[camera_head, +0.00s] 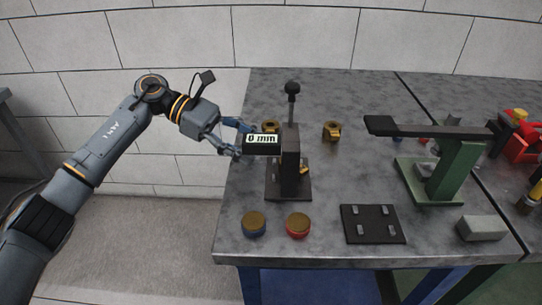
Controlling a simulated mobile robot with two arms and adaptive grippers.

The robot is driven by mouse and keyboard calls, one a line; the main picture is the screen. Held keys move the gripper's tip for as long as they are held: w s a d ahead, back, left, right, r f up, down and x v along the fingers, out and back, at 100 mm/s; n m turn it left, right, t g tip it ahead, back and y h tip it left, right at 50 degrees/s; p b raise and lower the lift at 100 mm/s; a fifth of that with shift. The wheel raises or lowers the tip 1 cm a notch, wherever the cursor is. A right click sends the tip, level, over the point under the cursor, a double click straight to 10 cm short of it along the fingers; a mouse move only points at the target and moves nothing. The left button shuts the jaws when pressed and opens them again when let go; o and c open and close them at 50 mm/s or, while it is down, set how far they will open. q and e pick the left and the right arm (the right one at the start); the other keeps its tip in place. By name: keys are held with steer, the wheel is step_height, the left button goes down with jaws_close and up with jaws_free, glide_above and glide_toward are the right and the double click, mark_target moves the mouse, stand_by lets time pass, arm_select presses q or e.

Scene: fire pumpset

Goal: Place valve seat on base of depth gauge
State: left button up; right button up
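The depth gauge has a dark upright column (290,155), a black ball-topped lever, a display reading "0 mm" (262,143) and a flat dark base (288,194). A small brass part (304,169), which looks like a valve seat, shows at the right of the column over the base; the column hides some of it. Two more brass pieces stand behind: one (270,126) just above the display, one (332,130) to the right. My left gripper (244,140) is at the display's left end, fingers apart; I cannot tell whether it touches the gauge. My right gripper is not in view.
Two brass-topped discs, blue-edged (254,224) and red-edged (298,225), lie at the table's front. A black plate with several small blocks (373,239), a green stand with a dark arm (445,170) and a grey block (482,228) are to the right.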

arm_select(q)
steer(key=v, duration=0.5)
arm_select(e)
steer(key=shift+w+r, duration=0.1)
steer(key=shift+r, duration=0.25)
